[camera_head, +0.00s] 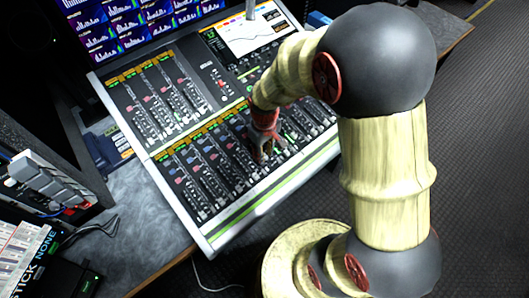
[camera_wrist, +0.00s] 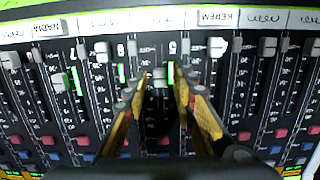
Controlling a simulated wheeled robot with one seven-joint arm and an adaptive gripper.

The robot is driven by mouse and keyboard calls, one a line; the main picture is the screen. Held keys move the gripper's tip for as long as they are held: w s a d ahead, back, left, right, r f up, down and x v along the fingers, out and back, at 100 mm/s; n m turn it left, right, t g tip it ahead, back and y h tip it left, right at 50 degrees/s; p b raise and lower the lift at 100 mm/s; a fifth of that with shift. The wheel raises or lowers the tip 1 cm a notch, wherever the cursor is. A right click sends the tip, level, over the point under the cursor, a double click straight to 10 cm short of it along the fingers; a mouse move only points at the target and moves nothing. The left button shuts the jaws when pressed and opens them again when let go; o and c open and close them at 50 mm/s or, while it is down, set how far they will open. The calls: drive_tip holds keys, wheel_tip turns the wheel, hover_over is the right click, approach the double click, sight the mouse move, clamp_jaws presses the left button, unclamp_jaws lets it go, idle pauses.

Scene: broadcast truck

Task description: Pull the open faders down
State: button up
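The mixing console (camera_head: 225,215) has a row of faders along its front, where my gripper (camera_head: 262,157) points down. In the wrist view my gripper (camera_wrist: 161,72) is open, its yellow fingers either side of a grey fader cap (camera_wrist: 159,79). Small gaps seem to show between cap and fingertips; contact is unclear. This cap stands farther from the name strip than its neighbours, with green light beside it. Another grey cap (camera_wrist: 59,82), left of my gripper, also stands away from the strip beside green light. Other caps, such as this one (camera_wrist: 217,47), sit close to the strip.
Red and blue buttons lie at the other fader ends. A second fader bank (camera_head: 160,98), a lit screen (camera_head: 250,32) and monitors (camera_head: 125,22) are behind. A grey desk (camera_head: 130,235) is left.

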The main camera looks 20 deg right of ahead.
clamp_jaws()
idle(0.7)
